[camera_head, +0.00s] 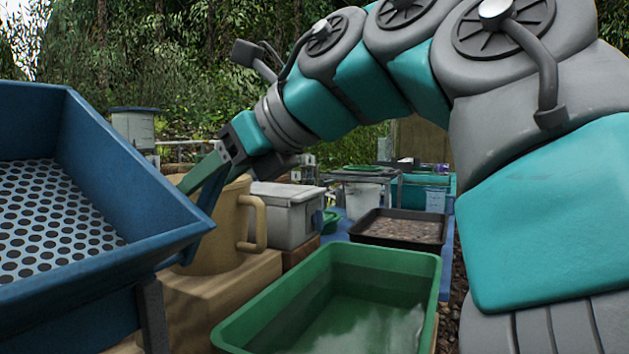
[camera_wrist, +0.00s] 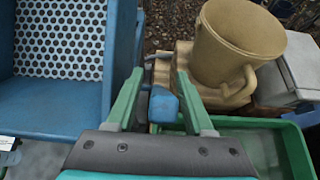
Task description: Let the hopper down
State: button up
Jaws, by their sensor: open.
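The blue hopper (camera_head: 130,180) with a perforated light plate in its floor fills the left of the head view, its rim sloping. It also fills the upper left of the wrist view (camera_wrist: 122,45). My gripper (camera_head: 195,200) reaches down by the hopper's right corner. In the wrist view my gripper (camera_wrist: 160,76) has its two green fingers apart. A small blue block (camera_wrist: 163,105) shows between the fingers. I cannot tell whether it belongs to the hopper or whether the fingers touch it. The hopper's far underside is hidden.
A tan bucket (camera_head: 232,215) with a handle stands just beyond my gripper. A green tub (camera_head: 400,262) of water is in front. A grey lidded bin (camera_head: 287,212) and a dark gravel tray (camera_head: 398,230) stand farther back. A grey post (camera_head: 152,315) is below the hopper.

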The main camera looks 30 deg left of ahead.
jog(key=v, duration=0.7)
jog(key=shift+d+r, duration=0.2)
jog(key=shift+d, duration=0.15)
jog(key=shift+w, duration=0.1)
